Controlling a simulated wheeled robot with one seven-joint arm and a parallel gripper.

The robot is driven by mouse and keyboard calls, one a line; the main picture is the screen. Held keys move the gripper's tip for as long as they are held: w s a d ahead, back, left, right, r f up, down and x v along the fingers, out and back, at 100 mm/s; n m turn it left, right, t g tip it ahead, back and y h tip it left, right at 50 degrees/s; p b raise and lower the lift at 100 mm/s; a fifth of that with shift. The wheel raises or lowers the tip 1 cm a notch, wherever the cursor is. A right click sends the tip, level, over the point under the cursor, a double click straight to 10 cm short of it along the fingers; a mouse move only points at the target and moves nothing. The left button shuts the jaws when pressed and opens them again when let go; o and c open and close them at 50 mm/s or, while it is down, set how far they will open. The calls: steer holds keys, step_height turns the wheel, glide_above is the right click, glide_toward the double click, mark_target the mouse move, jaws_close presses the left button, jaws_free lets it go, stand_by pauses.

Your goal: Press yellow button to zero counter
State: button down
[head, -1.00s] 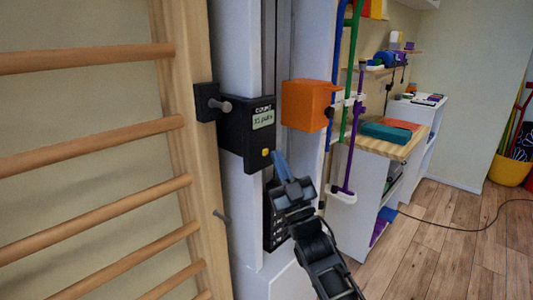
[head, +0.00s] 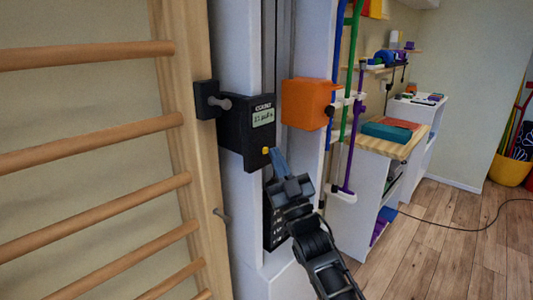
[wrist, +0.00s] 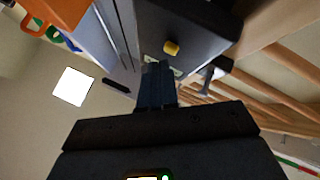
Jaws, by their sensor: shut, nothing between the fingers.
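The yellow button (head: 265,150) sits low on the front of a black counter box (head: 236,146). The box has a small lit display (head: 263,118) with dark text. The button also shows in the wrist view (wrist: 171,47), just beyond my fingertips. My gripper (head: 278,155) is shut and empty, its blue-grey fingers pointing up at the lower right of the button. In the wrist view my fingers (wrist: 157,68) end just below the button, and a small gap seems to remain. I cannot tell the exact distance in depth.
An orange box (head: 307,104) is mounted right of the counter. A dark peg (head: 218,103) sticks out at its left, beside wooden wall bars (head: 90,147). A dark panel stands behind my gripper. A wooden-topped cabinet (head: 375,150) and open floor lie to the right.

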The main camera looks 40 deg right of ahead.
steer(key=shift+w+b, duration=0.45)
steer(key=shift+w, duration=0.2)
stand_by(0.8)
steer(key=shift+s, duration=0.15)
steer(key=shift+s+p, duration=0.3)
steer(key=shift+s, duration=0.45)
steer(key=shift+s+p, duration=1.1)
steer(key=shift+s, duration=1.45)
